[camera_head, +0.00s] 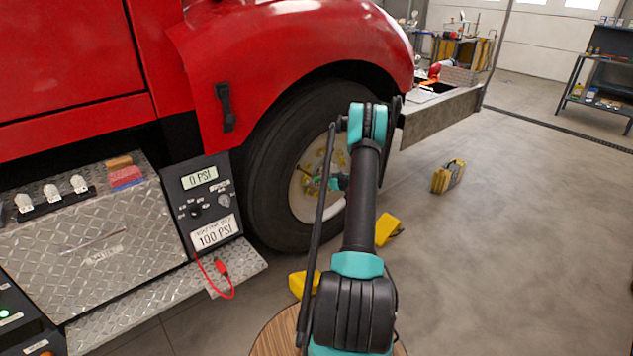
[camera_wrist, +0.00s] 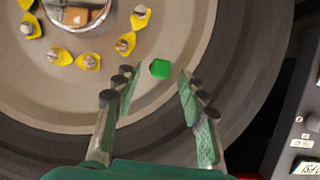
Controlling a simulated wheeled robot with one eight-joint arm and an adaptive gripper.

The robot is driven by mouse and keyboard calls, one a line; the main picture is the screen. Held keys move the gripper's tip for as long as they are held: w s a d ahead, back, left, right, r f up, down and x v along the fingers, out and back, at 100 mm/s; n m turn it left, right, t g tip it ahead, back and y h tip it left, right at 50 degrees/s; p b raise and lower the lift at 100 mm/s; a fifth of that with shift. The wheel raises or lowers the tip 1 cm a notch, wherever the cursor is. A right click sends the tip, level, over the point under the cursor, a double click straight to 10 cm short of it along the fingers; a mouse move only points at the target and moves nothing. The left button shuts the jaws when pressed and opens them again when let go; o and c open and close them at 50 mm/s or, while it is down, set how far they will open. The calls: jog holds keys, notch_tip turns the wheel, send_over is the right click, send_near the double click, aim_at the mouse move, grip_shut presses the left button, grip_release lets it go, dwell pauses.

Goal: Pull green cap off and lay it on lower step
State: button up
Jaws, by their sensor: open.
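The small green cap (camera_wrist: 160,69) sits on the wheel face in the wrist view, near the rim's edge. My gripper (camera_wrist: 156,76) is open, with one finger on each side of the cap and a gap to both. Its fingertips point at the wheel, and I cannot tell their depth relative to the cap. In the head view my gripper (camera_head: 321,182) is small and partly behind my arm, in front of the wheel; I cannot make out the cap there. The lower step (camera_head: 130,312) is a diamond-plate ledge at the left, below the metal box.
The black tyre (camera_head: 270,190) stands under the red truck fender (camera_head: 300,55). A gauge panel (camera_head: 205,205) reads 0 PSI, and a red cable (camera_head: 222,270) hangs onto the step's right end. Yellow chocks (camera_head: 388,229) lie on the floor. Yellow markers (camera_wrist: 88,62) ring the hub.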

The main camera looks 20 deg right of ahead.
jog(key=shift+x, duration=1.15)
grip_shut()
jog(key=shift+s, duration=0.15)
dwell(0.5)
jog(key=shift+s+d, duration=0.35)
jog(key=shift+s, duration=0.55)
jog(key=shift+s+d, duration=0.35)
jog(key=shift+s, duration=0.5)
jog(key=shift+s+d, duration=0.3)
jog(key=shift+s, duration=0.6)
